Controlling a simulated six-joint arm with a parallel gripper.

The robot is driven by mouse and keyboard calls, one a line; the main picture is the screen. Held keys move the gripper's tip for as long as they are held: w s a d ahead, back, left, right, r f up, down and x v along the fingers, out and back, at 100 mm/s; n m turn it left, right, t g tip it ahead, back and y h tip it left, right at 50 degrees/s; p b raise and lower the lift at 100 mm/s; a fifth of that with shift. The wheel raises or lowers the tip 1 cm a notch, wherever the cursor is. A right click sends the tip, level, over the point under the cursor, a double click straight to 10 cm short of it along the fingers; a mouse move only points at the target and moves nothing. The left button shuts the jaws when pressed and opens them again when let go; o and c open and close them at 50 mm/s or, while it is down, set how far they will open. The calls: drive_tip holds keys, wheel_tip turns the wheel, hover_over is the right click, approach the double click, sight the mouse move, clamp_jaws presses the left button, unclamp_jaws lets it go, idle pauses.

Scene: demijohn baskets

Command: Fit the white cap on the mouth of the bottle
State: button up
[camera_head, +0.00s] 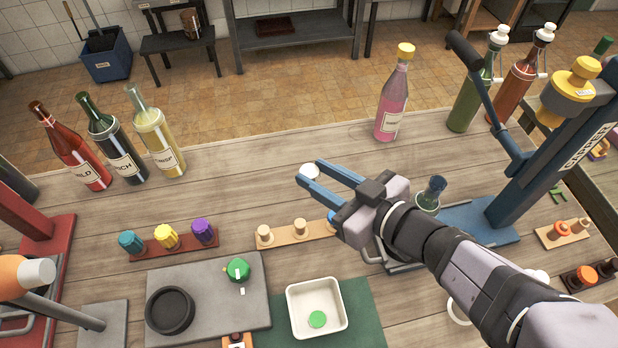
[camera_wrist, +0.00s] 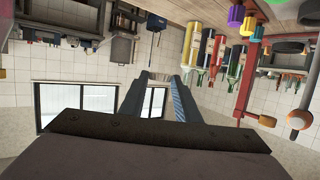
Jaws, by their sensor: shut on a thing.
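My gripper (camera_head: 309,174) is shut on the white cap (camera_head: 311,170), held between its blue fingertips above the table in the head view. In the wrist view the fingers (camera_wrist: 162,76) show, but I cannot make out the cap. A dark green glass bottle (camera_head: 432,188) stands to the right of my gripper, partly hidden behind my wrist; its mouth looks uncapped. Three more bottles without visible stoppers stand at the left: red (camera_head: 70,147), dark (camera_head: 115,145) and yellow (camera_head: 158,138). I cannot tell which bottle the task means.
A blue lever capper (camera_head: 555,140) stands at the right, near the dark green bottle. A pink bottle with a yellow cap (camera_head: 393,105) stands behind. A white tray (camera_head: 292,300), a grey mat (camera_head: 215,315) and a cork strip (camera_head: 285,240) lie in front.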

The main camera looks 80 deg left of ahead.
drive_tip(key=w+d+r+m+t+y+p, duration=0.15)
drive_tip(key=w+r+m+t+p, duration=0.35)
drive_tip(key=w+r, duration=0.7)
drive_tip(key=w+d+t+p, duration=0.1)
drive_tip(key=w+d+p, duration=0.3)
drive_tip(key=w+d, duration=0.3)
drive_tip(key=shift+w+f+m+t+p, duration=0.3)
drive_tip(key=shift+w+f+t, duration=0.1)
drive_tip(key=shift+w, duration=0.15)
drive_tip(key=shift+r+y, duration=0.1)
drive_tip(key=shift+y, duration=0.15)
wheel_tip(320, 180, down, 7)
drive_tip(key=b, duration=0.5)
drive_tip(key=shift+f+b, duration=0.45)
drive_tip(key=shift+f, duration=0.55)
drive_tip(key=shift+c, duration=0.2)
idle(1.6)
